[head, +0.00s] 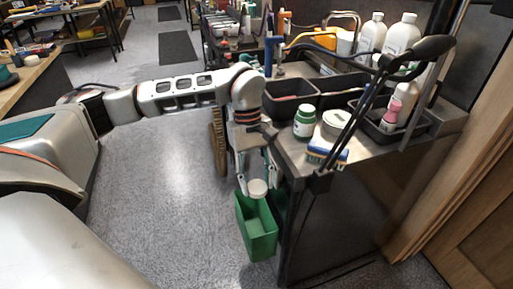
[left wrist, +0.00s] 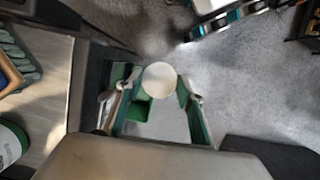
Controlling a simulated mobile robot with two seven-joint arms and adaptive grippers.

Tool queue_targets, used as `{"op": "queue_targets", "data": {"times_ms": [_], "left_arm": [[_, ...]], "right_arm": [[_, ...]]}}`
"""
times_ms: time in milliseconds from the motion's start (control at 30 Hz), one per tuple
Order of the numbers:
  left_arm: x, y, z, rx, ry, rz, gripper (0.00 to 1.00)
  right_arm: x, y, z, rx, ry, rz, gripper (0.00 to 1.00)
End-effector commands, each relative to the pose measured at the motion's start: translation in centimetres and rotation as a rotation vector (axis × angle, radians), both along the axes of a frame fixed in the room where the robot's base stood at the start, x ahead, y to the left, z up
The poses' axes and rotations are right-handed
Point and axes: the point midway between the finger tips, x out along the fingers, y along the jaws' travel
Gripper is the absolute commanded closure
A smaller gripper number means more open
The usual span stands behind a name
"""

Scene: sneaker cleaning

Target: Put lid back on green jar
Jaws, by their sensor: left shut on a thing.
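In the left wrist view the lid (left wrist: 159,79) sits between the two fingers (left wrist: 158,92). The gripper points down beside the bench, lower than the jar and apart from it. My right gripper is not in view.
A green bin (head: 257,238) is just below the lid, against the bench side.

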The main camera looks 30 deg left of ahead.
Motion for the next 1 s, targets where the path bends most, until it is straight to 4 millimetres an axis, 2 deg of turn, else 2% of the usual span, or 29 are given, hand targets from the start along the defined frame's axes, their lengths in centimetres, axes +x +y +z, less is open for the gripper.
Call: {"op": "queue_targets", "data": {"times_ms": [33, 200, 400, 567, 800, 833, 900, 967, 1000], "left_arm": [[-0.7, -0.5, -1.5, 0.001, 0.006, -0.106, 0.69], [-2.9, -1.3, -6.2, 0.000, 0.005, -0.487, 0.69], [-4.9, -1.8, -9.9, -0.002, 0.002, -0.813, 0.69], [-5.5, -1.9, -11.0, -0.002, -0.001, -0.916, 0.69], [-5.6, -1.9, -11.0, -0.001, -0.002, -0.924, 0.69], [-5.6, -1.9, -11.0, -0.001, -0.002, -0.924, 0.69], [-5.6, -1.9, -11.0, -0.001, -0.001, -0.923, 0.69], [-5.6, -1.9, -11.0, -0.001, -0.002, -0.923, 0.69], [-5.6, -1.9, -11.0, -0.001, -0.002, -0.923, 0.69]], "right_arm": [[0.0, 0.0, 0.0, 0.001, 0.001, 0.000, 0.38], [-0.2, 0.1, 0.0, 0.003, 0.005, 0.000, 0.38], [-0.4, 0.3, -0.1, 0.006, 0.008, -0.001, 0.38], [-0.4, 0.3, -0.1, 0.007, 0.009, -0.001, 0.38], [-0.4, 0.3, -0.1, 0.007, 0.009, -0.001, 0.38], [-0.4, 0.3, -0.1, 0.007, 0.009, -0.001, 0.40], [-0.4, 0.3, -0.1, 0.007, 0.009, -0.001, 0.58], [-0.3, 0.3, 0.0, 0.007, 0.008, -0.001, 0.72], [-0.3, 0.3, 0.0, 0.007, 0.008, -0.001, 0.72]]}}
